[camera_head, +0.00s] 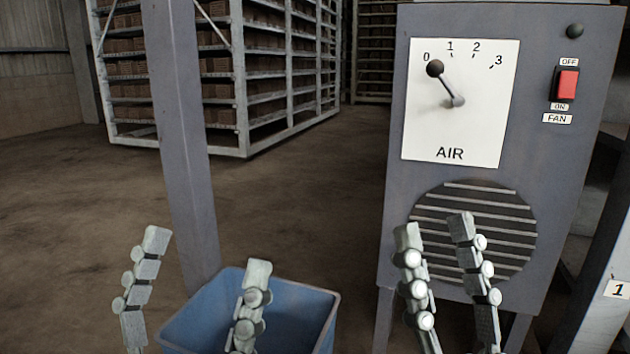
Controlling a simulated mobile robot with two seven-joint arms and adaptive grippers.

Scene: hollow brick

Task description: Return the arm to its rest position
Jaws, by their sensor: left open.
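My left gripper (206,256) rises from the bottom edge with its two fingers wide apart and nothing between them. One finger is left of the blue bin and the other overlaps the bin in the picture. My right gripper (433,230) points up in front of the grey cabinet's round vent (510,212). Its two fingers are apart, closer together than the left ones, with nothing visible between them. Both palms and most of both arms are out of view.
The grey control cabinet (400,170) has an AIR dial with its lever (446,84) near 0 and a red fan switch (567,84). A blue bin (322,313) stands low, beside a grey post (182,140). Brick racks (245,110) stand behind; open floor lies left.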

